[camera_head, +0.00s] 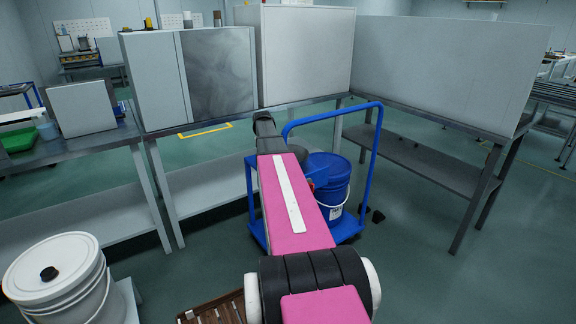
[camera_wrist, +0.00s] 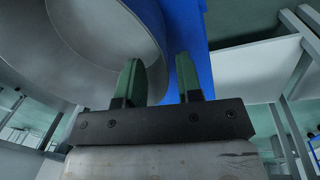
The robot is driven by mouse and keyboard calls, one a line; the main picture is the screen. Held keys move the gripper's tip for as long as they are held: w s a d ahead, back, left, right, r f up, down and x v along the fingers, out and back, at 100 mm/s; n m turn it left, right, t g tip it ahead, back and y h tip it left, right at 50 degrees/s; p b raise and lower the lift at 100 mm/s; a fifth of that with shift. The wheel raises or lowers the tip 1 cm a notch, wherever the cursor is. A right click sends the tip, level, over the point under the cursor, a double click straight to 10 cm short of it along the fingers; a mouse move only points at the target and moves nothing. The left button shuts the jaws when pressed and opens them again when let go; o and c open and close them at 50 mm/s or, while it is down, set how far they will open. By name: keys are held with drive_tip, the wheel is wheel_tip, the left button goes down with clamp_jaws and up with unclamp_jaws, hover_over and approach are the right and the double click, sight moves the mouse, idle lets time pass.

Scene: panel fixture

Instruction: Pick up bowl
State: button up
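In the wrist view, a large round grey thing with a curved rim (camera_wrist: 100,35), likely the bowl, fills the upper left. My gripper (camera_wrist: 159,62) is open, with two green fingers apart. The left finger overlaps the round thing's inner side in the picture, and the right finger stands outside its edge, in front of blue. Part of the curved edge shows between the fingers; I cannot tell whether either finger touches it. In the head view, my pink arm reaches forward over a blue cart (camera_head: 373,180); I cannot make out the bowl or my gripper there.
A blue bucket (camera_head: 329,185) stands on the cart, right of my arm. Benches with tall grey panels (camera_head: 437,70) stand behind and to the right. A white lidded bucket (camera_head: 58,280) is at front left. The floor at lower right is clear.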

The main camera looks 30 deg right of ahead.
drive_tip(key=shift+d+f, duration=0.1)
drive_tip(key=shift+f, duration=1.4)
clamp_jaws()
